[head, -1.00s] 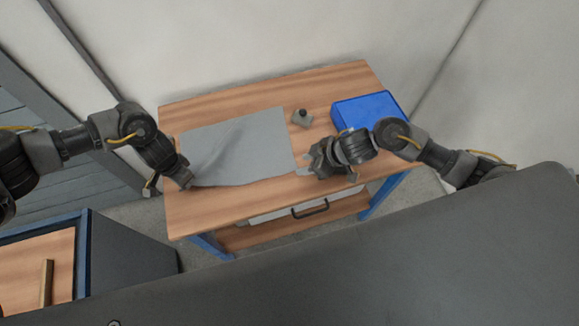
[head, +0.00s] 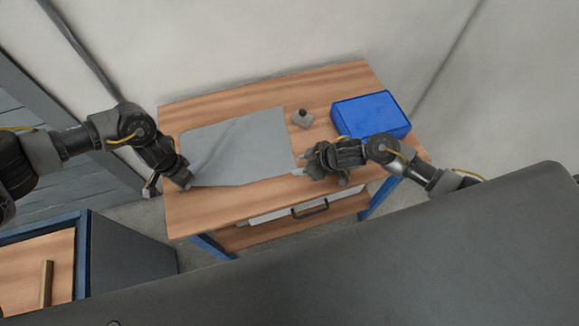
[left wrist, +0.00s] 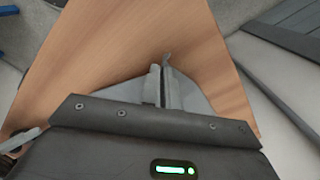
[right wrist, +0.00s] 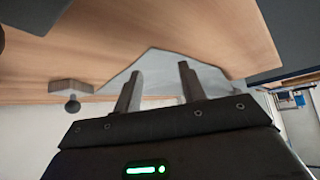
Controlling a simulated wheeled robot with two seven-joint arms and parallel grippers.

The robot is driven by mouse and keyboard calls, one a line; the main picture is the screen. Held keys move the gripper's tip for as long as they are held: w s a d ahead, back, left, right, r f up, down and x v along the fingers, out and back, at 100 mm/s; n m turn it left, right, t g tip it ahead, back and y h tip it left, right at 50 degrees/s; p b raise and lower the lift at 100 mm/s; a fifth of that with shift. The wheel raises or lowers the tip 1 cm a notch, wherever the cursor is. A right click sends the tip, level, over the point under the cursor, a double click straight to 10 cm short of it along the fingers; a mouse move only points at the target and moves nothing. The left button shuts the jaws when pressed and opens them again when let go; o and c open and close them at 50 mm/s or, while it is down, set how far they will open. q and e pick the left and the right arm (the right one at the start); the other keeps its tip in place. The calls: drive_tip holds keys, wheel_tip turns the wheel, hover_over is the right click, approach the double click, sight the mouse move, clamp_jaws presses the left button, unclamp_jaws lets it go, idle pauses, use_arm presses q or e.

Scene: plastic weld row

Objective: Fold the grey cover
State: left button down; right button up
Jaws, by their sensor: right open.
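The grey cover (head: 235,150) lies spread on the wooden table, mostly flat with a faint diagonal ridge. My left gripper (head: 187,183) is at its front left corner. In the left wrist view its fingers (left wrist: 164,88) are close together, with a small tip of the cover pinched between them. My right gripper (head: 300,166) is at the cover's front right corner. In the right wrist view its fingers (right wrist: 160,88) are apart, with the cover (right wrist: 155,65) showing between and beyond them; I cannot tell whether they touch it.
A blue box (head: 370,115) stands at the right of the table (head: 245,97). A small grey block with a dark knob (head: 302,118) lies between the box and the cover. A drawer with a handle (head: 310,209) is under the front edge. The back left strip of table is clear.

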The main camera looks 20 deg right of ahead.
sight(289, 168)
drive_tip(key=shift+x, duration=1.7)
drive_tip(key=shift+f, duration=0.1)
drive_tip(key=shift+c, duration=0.2)
clamp_jaws()
drive_tip(key=shift+r, duration=2.5)
